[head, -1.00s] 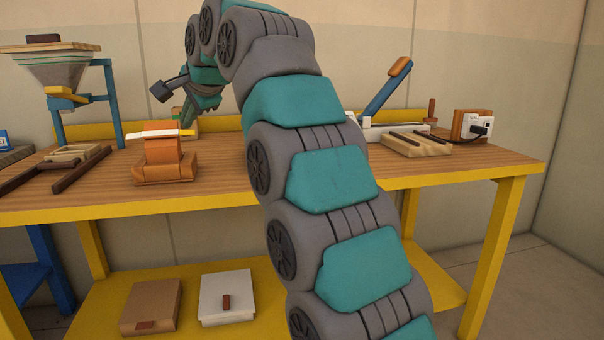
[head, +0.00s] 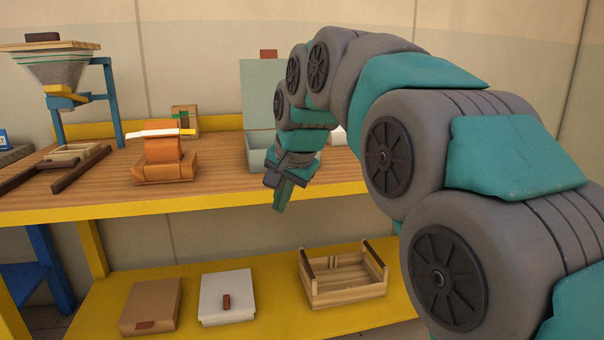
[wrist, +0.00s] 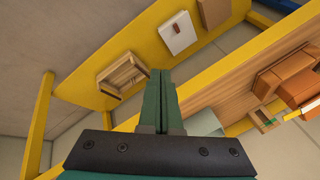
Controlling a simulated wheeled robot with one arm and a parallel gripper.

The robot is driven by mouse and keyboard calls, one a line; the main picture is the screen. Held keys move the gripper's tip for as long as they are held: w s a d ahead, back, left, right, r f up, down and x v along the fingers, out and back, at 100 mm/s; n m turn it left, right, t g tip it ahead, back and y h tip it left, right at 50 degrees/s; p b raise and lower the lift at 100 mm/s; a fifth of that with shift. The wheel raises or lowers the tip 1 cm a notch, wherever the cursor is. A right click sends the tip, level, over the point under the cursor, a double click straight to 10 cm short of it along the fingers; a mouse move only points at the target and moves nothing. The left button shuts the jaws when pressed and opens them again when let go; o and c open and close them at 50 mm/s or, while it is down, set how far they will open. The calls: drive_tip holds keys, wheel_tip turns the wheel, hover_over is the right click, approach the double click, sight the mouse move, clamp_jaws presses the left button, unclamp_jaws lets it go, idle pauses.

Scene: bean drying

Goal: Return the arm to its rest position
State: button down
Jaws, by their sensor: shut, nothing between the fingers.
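My arm arcs in from the right side of the head view, with its links bent over toward the bench. My gripper (head: 281,194) hangs at the end of it, pointing down, in front of the bench's front edge. Its fingers are shut with nothing between them. In the wrist view the closed fingers (wrist: 163,80) point toward the lower shelf and the wooden crate. The gripper touches nothing that I can see.
A pale green box with a raised lid (head: 262,95) stands behind my gripper on the bench (head: 220,180). An orange device (head: 163,155) and a hopper (head: 58,75) are left. The lower shelf holds a wooden crate (head: 345,295), a white box (head: 227,297) and a brown box (head: 150,305).

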drive_tip(key=s+d+f+n+g+h, duration=0.1)
drive_tip(key=s+d+f, duration=0.5)
drive_tip(key=s, duration=0.6)
drive_tip(key=s+d+f+n+g, duration=0.2)
drive_tip(key=s+d+f, duration=0.4)
drive_tip(key=s+f, duration=0.4)
drive_tip(key=s+d+f+n+g+h, duration=0.1)
drive_tip(key=s+d+f, duration=0.6)
drive_tip(key=s, duration=0.7)
drive_tip(key=f+n+g, duration=0.1)
drive_tip(key=f+g, duration=0.1)
drive_tip(key=shift+g+h, duration=0.3)
drive_tip(key=shift+g, duration=0.1)
drive_tip(key=shift+a, duration=0.1)
